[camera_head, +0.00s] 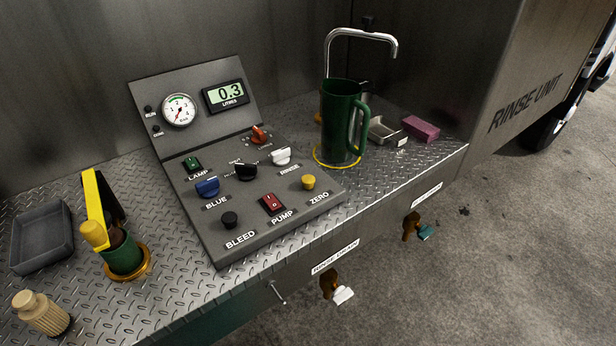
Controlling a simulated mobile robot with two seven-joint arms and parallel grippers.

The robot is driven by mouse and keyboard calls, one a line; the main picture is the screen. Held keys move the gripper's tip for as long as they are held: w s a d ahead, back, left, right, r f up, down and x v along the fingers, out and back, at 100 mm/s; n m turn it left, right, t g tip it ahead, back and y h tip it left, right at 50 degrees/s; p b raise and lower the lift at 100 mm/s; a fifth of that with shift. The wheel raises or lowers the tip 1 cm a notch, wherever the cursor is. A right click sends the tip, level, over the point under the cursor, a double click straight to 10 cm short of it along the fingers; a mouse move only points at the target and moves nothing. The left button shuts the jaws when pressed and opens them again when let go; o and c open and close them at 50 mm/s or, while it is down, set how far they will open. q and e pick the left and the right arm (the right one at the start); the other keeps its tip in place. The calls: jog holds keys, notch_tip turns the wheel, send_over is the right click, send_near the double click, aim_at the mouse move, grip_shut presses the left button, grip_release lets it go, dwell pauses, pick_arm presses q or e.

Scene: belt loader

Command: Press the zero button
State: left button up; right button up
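The zero button is a round yellow button (308,182) on the right side of the sloped grey control panel (262,213), with the label ZERO just below it. It stands clear, with nothing touching it. The digital display (226,95) on the upright back panel reads 0.3 litres. Neither my left nor my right gripper is in view.
A red PUMP switch (272,203), black BLEED button (229,219) and white RINSE knob (281,156) are nearby. A grey tray (42,237) is at left. Air above the panel is free.

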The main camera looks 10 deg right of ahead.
grip_shut()
dwell(1.4)
